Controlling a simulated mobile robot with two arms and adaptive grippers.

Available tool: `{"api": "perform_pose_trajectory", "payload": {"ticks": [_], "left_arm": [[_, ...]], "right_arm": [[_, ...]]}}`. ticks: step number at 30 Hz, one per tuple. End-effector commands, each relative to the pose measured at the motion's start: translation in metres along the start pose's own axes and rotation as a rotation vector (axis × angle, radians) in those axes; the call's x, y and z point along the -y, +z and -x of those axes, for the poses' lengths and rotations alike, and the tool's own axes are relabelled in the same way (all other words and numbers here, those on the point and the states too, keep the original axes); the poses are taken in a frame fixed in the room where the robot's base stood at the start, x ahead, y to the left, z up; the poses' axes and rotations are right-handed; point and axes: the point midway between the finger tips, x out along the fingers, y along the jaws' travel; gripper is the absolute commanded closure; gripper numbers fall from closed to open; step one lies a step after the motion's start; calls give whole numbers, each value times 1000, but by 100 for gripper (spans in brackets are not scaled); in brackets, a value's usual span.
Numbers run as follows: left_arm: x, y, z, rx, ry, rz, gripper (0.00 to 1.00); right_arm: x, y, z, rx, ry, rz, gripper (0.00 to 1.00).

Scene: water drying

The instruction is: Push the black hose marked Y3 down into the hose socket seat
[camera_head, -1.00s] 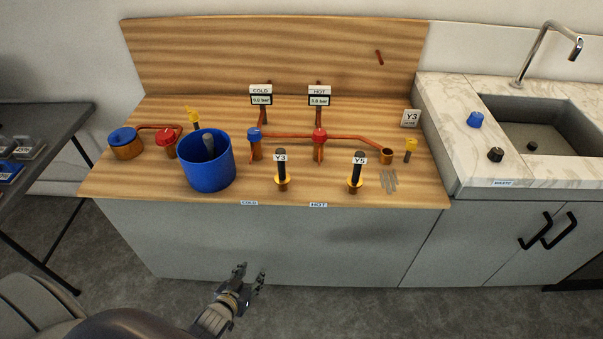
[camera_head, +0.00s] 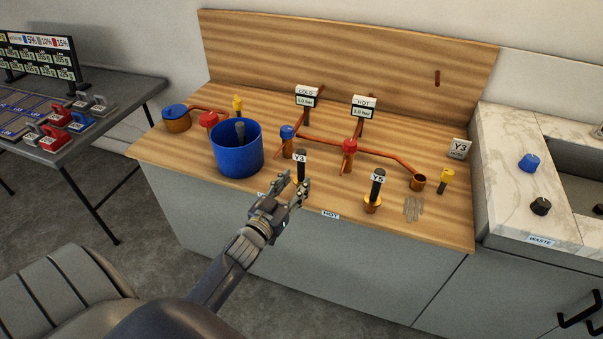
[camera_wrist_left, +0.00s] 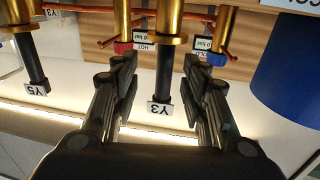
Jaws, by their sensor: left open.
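The black hose marked Y3 (camera_head: 300,171) stands upright near the counter's front edge; its lower part is partly hidden by my left gripper. My left gripper (camera_head: 292,182) is open, in front of that hose. In the left wrist view, which looks upside down, the Y3 hose (camera_wrist_left: 161,74) and its brass holder (camera_wrist_left: 169,22) show between the two open fingers (camera_wrist_left: 160,66), with a gap on each side. My right gripper is not in view.
A black hose marked Y5 (camera_head: 377,187) stands in a brass holder to the right. A blue bucket (camera_head: 236,155) stands left of Y3. Cold (camera_head: 287,138) and hot (camera_head: 349,152) valves stand behind.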

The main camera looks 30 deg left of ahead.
Motion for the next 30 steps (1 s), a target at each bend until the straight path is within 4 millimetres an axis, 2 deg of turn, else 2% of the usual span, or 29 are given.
{"api": "perform_pose_trajectory", "payload": {"ticks": [5,10,16,26,30], "left_arm": [[1,0,-9,1,0,0,59],[6,0,-29,0,0,-1,59],[7,2,-51,1,0,1,59],[7,3,-56,2,1,1,59],[7,3,-56,2,0,1,88]], "right_arm": [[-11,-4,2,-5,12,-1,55],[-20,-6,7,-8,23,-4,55],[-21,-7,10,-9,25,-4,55],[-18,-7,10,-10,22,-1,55],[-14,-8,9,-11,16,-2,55]]}}
